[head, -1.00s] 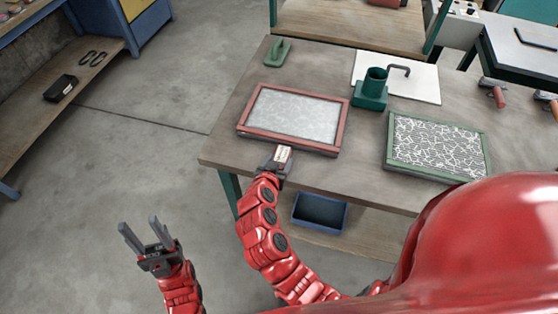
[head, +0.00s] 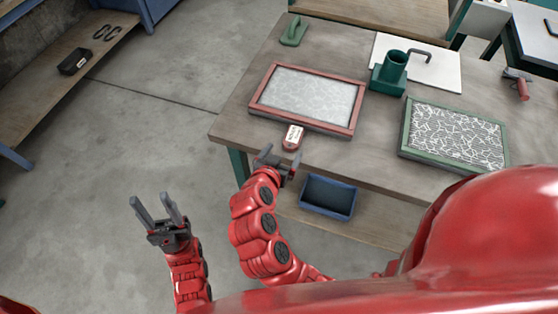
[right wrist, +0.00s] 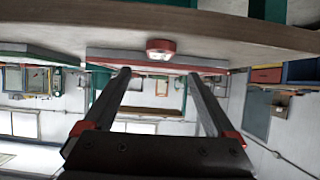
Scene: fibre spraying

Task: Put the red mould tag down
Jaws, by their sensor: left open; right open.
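The red mould tag (head: 293,137), with a white label, lies on the table in front of the red-framed mould (head: 257,108), near the table's front edge. In the right wrist view the tag (right wrist: 160,48) shows beyond the fingers, apart from them. My right gripper (head: 277,160) is open and empty at the table's front edge, just short of the tag. Its two fingers (right wrist: 160,85) stand wide apart in the right wrist view. My left gripper (head: 158,208) is open and empty above the floor, left of the table.
A green-framed mould (head: 405,133) lies on the right of the table (head: 350,160). A green holder (head: 390,75) stands on a white board (head: 443,72) behind. A green float (head: 294,32) lies at the back left. A blue bin (head: 328,196) sits on the lower shelf.

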